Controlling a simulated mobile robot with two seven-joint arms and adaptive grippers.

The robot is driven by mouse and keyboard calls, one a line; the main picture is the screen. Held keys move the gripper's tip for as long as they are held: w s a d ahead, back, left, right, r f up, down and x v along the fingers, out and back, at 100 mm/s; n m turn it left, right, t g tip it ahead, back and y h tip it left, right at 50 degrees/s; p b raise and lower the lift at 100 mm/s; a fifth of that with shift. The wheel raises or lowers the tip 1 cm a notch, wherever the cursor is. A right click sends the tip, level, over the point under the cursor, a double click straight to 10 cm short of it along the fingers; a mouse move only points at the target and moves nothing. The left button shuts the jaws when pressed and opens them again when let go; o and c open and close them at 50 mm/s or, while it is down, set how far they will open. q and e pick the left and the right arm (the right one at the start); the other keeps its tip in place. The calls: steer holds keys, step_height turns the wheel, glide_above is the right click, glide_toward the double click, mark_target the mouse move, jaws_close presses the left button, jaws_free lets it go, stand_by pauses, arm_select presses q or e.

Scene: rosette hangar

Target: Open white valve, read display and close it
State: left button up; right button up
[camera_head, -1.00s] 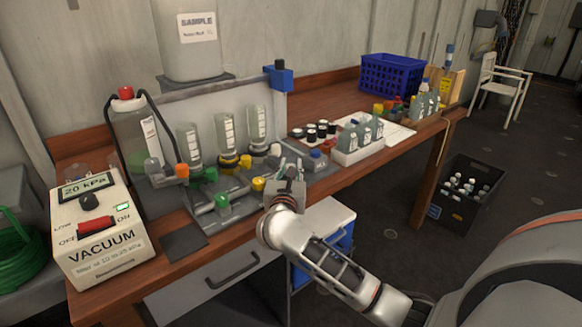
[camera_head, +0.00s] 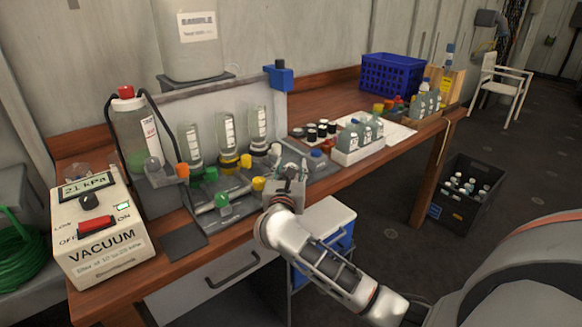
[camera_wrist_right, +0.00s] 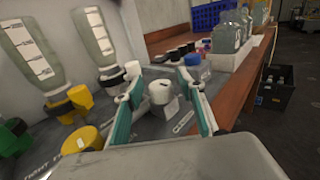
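The white valve (camera_wrist_right: 160,93) is a round white knob on the grey rack, seen in the right wrist view between my right gripper's fingers. In the head view the gripper mostly hides it. My right gripper (camera_head: 290,172) is over the rack's right end. Its teal-padded fingers (camera_wrist_right: 160,78) are open, one on each side of the knob, with a visible gap. The display (camera_head: 87,187) on the white vacuum box (camera_head: 105,245) appears to read 21 kPa. My left gripper is not in view.
A yellow valve (camera_head: 258,183) and a green valve (camera_head: 222,200) stand left of my right gripper. Upside-down bottles (camera_head: 226,140) stand behind. A white tray of bottles (camera_head: 350,155) is to the right. A black crate (camera_head: 450,212) is on the floor.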

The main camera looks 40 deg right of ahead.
steer(key=v, duration=1.1)
steer(key=shift+s+a, duration=0.3)
steer(key=s+a+r+n+t+y+p, duration=0.2)
steer(key=s+a+r+n+t, duration=0.4)
steer(key=n, duration=0.8)
steer(key=s+a+f+n+t+y+p, duration=0.25)
steer(key=a+f+n+y, duration=0.8)
steer(key=n, duration=0.75)
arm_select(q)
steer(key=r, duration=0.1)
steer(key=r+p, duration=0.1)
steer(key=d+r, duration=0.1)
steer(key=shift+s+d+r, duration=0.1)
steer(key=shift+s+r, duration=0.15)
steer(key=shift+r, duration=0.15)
arm_select(e)
steer(key=s+f+n+g+y, duration=0.1)
steer(key=s+f+n+g, duration=0.5)
steer(key=f, duration=0.5)
steer(key=s+d+f+n+g+y, duration=0.1)
steer(key=s+f+n+g, duration=0.4)
steer(key=s+f+n, duration=0.5)
step_height(320, 180, down, 3)
steer(key=shift+s+d+r+n+g, duration=0.15)
steer(key=shift+s+d+n+g, duration=0.2)
steer(key=shift+s, duration=0.45)
